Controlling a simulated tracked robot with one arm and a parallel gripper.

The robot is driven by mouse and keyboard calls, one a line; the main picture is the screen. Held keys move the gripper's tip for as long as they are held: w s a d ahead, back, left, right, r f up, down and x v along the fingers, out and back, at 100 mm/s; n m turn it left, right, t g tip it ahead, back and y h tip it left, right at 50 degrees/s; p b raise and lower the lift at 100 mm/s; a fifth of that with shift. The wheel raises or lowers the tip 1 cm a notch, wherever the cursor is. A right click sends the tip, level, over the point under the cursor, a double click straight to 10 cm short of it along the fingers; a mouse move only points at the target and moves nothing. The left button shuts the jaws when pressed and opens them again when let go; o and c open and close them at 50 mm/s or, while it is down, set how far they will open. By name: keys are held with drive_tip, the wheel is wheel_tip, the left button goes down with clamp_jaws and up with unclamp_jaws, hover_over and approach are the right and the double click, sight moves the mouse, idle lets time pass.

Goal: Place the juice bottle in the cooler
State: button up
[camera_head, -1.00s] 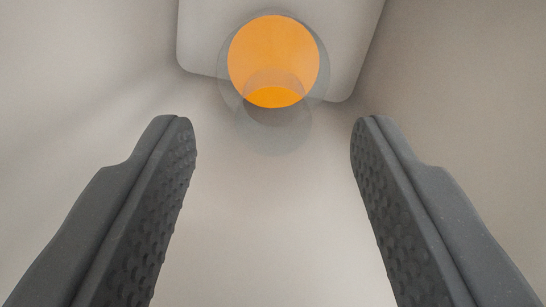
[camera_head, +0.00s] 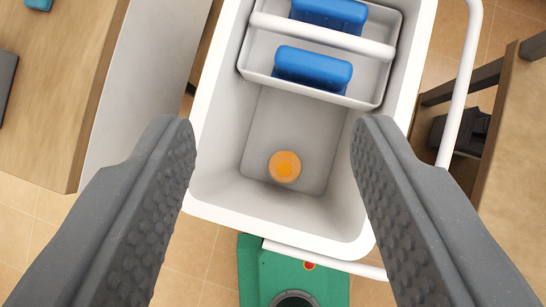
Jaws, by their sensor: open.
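The juice bottle (camera_head: 285,167), seen from above as an orange disc with a clear rim, stands on the floor of the white cooler (camera_head: 228,213). It is in the open front part, apart from the inner tray. My gripper (camera_head: 272,125) is open and empty, its two dark fingers wide apart. It is well above the cooler, with the bottle visible between and below the fingers. Nothing hides the bottle's top.
A grey inner tray (camera_head: 256,75) with blue ice packs (camera_head: 312,70) fills the cooler's far part. A white handle bar (camera_head: 461,85) runs along the right side. Wooden furniture (camera_head: 65,125) stands left, more at right. My green base shows below.

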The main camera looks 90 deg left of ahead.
drive_tip(key=s+r+t, duration=0.2)
drive_tip(key=s+r, duration=0.2)
drive_tip(key=r, duration=0.6)
drive_tip(key=s+r+t, duration=0.3)
drive_tip(key=s+r, duration=0.1)
drive_tip(key=r, duration=0.6)
drive_tip(key=s+r+t, duration=0.2)
drive_tip(key=s+r, duration=0.1)
drive_tip(key=r, duration=0.7)
drive_tip(key=shift+s+d+n+t, duration=0.2)
drive_tip(key=shift+s+n+t, duration=0.2)
drive_tip(key=shift+f, duration=0.1)
drive_tip(key=shift+c, duration=1.3)
drive_tip(key=shift+s, duration=0.15)
